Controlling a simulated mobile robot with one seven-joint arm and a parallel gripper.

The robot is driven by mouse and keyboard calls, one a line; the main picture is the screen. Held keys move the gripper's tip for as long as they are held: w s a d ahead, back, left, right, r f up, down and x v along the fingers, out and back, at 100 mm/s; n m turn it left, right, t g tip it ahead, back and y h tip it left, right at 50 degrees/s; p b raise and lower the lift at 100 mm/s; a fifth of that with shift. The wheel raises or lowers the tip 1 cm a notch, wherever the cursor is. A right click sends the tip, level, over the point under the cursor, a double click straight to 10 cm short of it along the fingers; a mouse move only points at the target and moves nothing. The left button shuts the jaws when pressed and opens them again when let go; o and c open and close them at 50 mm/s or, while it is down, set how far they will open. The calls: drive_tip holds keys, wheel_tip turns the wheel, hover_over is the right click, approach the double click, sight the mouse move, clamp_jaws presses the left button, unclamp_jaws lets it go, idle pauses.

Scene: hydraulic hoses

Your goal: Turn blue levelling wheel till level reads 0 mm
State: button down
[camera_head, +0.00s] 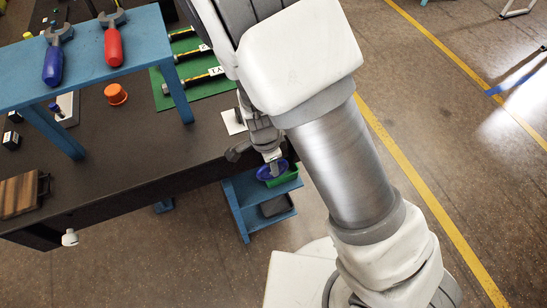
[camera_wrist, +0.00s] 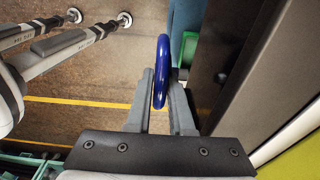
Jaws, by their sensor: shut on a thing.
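The blue levelling wheel (camera_head: 265,173) is at the front edge of the dark bench, at its right end in the head view. In the wrist view the wheel (camera_wrist: 161,60) shows edge-on as an upright blue ring. My gripper (camera_head: 273,166) is at the wheel, and its two fingers (camera_wrist: 161,88) are closed on the rim from both sides. My arm hides part of the wheel and the bench behind it in the head view. No readable level scale or number shows in either view.
A blue stand (camera_head: 80,75) holds a blue-handled and a red-handled wrench. A green mat (camera_head: 195,88) carries several hoses. An orange cup (camera_head: 116,94) and a wooden block (camera_head: 20,193) sit on the bench. A blue cart (camera_head: 238,205) with a green bin (camera_head: 288,180) stands just below the wheel.

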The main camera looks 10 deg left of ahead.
drive_tip(key=shift+s+a+r+h+p, duration=0.15)
drive_tip(key=shift+h+p, duration=0.35)
drive_tip(key=shift+p, duration=0.7)
drive_tip(key=shift+t+p, duration=0.3)
drive_tip(key=shift+t, duration=0.1)
drive_tip(key=shift+f+h, duration=0.2)
drive_tip(key=shift+h, duration=0.1)
drive_tip(key=c, duration=1.1)
unclamp_jaws()
drive_tip(key=p+v, duration=0.4)
drive_tip(key=v, duration=1.3)
drive_tip(key=shift+r, duration=0.25)
